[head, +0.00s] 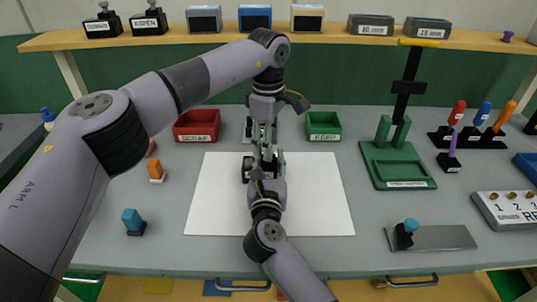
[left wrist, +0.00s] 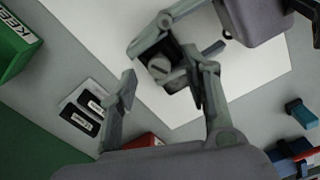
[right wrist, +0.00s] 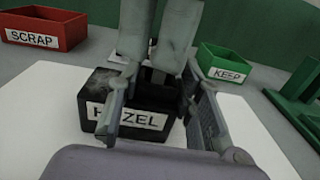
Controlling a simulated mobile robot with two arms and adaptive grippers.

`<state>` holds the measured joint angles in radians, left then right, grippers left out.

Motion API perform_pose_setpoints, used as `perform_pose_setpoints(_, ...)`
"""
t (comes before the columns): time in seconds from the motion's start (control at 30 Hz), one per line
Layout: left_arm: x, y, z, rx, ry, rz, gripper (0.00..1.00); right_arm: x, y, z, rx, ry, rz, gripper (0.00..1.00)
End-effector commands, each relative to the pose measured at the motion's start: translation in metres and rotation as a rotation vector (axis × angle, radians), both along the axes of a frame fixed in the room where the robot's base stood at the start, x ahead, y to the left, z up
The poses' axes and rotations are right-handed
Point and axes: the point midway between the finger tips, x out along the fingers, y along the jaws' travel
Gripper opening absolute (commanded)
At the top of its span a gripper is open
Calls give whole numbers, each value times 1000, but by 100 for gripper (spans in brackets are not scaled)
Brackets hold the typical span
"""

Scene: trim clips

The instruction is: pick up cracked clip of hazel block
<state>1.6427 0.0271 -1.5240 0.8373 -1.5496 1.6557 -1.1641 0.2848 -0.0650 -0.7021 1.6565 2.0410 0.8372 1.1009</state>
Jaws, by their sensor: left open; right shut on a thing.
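The hazel block (right wrist: 137,118), black with a white HAZEL label, sits on the white mat (head: 318,205). It is mostly hidden behind my arms in the head view (head: 247,170). My right gripper (right wrist: 160,108) is shut on the block, one finger at each side. My left gripper (head: 263,150) is open and points down over the block; its fingers reach the block's top in the right wrist view. A round grey slotted part (left wrist: 159,68) shows on the block in the left wrist view. I cannot make out the cracked clip clearly.
A red SCRAP bin (head: 197,126) and a green KEEP bin (head: 323,126) stand behind the mat. A small plate with two dark labelled pieces (left wrist: 84,110) lies between them. A green stand (head: 398,165) is to the right. The mat's right side is clear.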

Motion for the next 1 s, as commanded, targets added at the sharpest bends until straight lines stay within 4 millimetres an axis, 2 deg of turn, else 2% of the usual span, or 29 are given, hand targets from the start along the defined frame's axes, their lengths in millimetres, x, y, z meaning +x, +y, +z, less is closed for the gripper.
perform_pose_setpoints(0.1, 0, 0, -14, 0, 0, 1, 44, 0, 0, 0, 1, 1, 1, 1)
perform_pose_setpoints(0.33, 0, 0, -15, 0, -1, 2, 43, 0, 0, 0, 1, 1, 0, 1)
perform_pose_setpoints(0.83, 0, -1, -15, 0, -1, 1, 10, 0, 0, 0, 1, 1, 0, 1)
perform_pose_setpoints(1.0, 0, -1, -15, 0, -1, 1, 9, 0, 0, 0, 1, 1, 0, 1)
